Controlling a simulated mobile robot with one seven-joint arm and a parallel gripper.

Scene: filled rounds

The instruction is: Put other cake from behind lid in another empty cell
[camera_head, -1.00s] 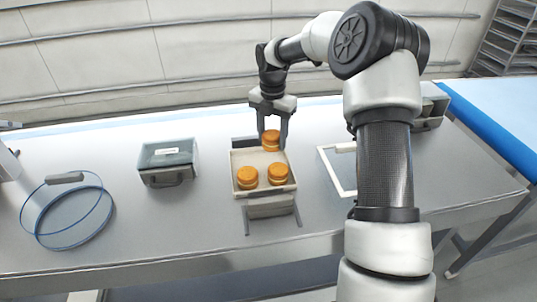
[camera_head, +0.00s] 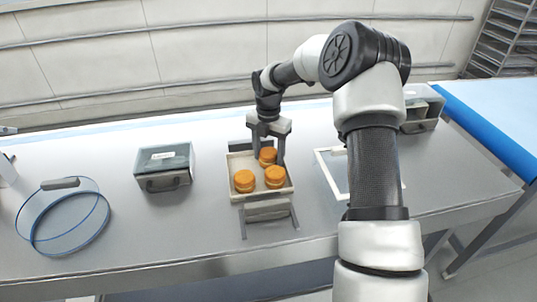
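The shallow cream tray (camera_head: 262,199) stands in the middle of the table. One orange round cake (camera_head: 244,181) sits at its front left and another orange cake (camera_head: 275,177) at its front right. A third orange cake (camera_head: 267,156) is at the back of the tray, between the fingers of my gripper (camera_head: 268,160). My gripper points down with a finger on each side of it. I cannot tell whether the fingers touch this cake or whether it rests on the tray floor. Cell dividers are too small to make out.
A grey box with a clear top and a handle (camera_head: 165,180) stands to the left. Another grey box (camera_head: 422,122) is at the back right, partly behind my arm. A white frame (camera_head: 328,172) lies right of the tray. A blue-rimmed hoop (camera_head: 70,249) lies far left.

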